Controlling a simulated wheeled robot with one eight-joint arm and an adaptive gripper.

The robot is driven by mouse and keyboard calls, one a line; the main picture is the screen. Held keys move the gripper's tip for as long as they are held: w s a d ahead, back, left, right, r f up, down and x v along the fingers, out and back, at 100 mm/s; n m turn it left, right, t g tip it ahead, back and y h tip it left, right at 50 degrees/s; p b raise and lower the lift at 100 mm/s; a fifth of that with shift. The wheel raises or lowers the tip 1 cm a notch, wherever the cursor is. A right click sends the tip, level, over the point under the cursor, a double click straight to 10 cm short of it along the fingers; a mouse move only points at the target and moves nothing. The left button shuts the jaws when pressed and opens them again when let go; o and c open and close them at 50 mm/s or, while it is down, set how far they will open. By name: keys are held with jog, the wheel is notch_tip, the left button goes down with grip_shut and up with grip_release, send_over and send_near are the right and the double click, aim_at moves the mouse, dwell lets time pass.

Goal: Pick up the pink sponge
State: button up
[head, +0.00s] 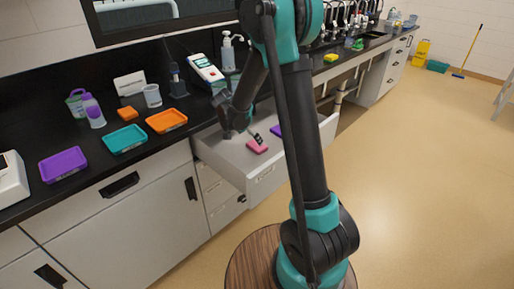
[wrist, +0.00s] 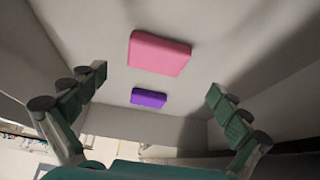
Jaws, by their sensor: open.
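The pink sponge (head: 257,146) lies flat in the open drawer (head: 222,158), near its front. It also shows in the upper middle of the wrist view (wrist: 160,52). My gripper (head: 252,133) reaches down into the drawer just behind and above the sponge. In the wrist view my gripper (wrist: 158,88) is open and empty, its two fingers wide apart. The pink sponge lies beyond the fingertips, and I see no contact. A smaller-looking purple block (wrist: 149,98) lies in the drawer apart from the sponge; in the head view my arm partly hides it (head: 276,130).
The black counter (head: 85,145) above the drawer holds a purple tray (head: 62,164), a teal tray (head: 125,139), an orange tray (head: 166,121), an orange sponge (head: 128,114), a white mug (head: 152,95) and bottles. The drawer walls surround the sponge. Open floor (head: 420,180) lies to the right.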

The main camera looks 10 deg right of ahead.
aim_at(257, 145)
jog(key=shift+x, duration=2.9)
jog(key=shift+s+d, duration=0.15)
jog(key=shift+d, duration=0.05)
jog(key=c, duration=0.9)
